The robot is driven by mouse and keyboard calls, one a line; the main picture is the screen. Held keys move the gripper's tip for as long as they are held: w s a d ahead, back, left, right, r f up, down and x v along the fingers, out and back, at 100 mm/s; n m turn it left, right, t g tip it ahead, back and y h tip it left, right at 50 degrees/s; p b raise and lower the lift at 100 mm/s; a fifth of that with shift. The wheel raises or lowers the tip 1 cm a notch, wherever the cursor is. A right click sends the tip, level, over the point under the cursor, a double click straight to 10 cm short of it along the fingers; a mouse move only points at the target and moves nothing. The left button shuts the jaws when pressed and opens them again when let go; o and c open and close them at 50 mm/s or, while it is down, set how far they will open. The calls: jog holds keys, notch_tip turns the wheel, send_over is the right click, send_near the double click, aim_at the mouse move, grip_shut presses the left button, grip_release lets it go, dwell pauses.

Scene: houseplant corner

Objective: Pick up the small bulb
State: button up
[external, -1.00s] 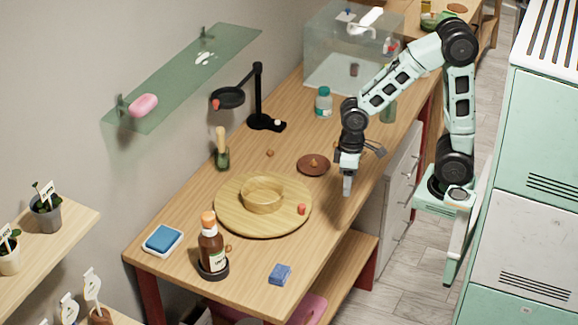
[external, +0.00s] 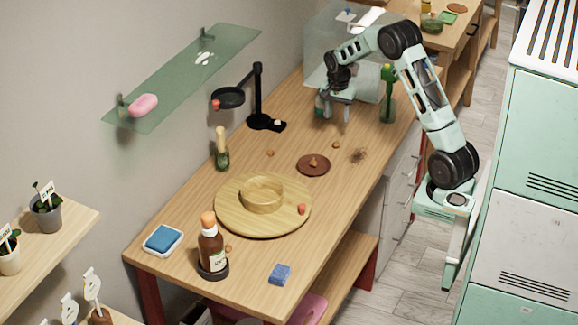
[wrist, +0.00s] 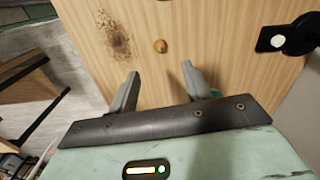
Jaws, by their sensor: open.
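A small orange-brown bulb (external: 336,145) lies on the wooden table near a dark stain; in the wrist view the bulb (wrist: 160,46) sits just beyond the fingertips, roughly centred between them. My gripper (external: 336,114) is open and empty over the back of the table, apart from the bulb; its two spread fingers show in the wrist view (wrist: 160,70). I cannot tell for sure which is the small bulb.
The desk lamp's base (external: 266,123) stands left of my gripper, and a green bottle (external: 388,108) to its right. A clear tank (external: 312,50) stands behind it. A dark stain (external: 358,155) marks the table. A round board (external: 232,222) holds a wooden ring; a sauce bottle (external: 211,250) stands in front.

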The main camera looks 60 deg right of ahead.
send_over(334, 143)
notch_tip(334, 143, down, 6)
jog(key=shift+f+p, duration=0.1)
jog(key=shift+p, duration=0.35)
jog(key=shift+s+d+f+p, duration=0.15)
jog(key=shift+f+p, duration=0.65)
jog(key=shift+f, duration=1.85)
grip_shut()
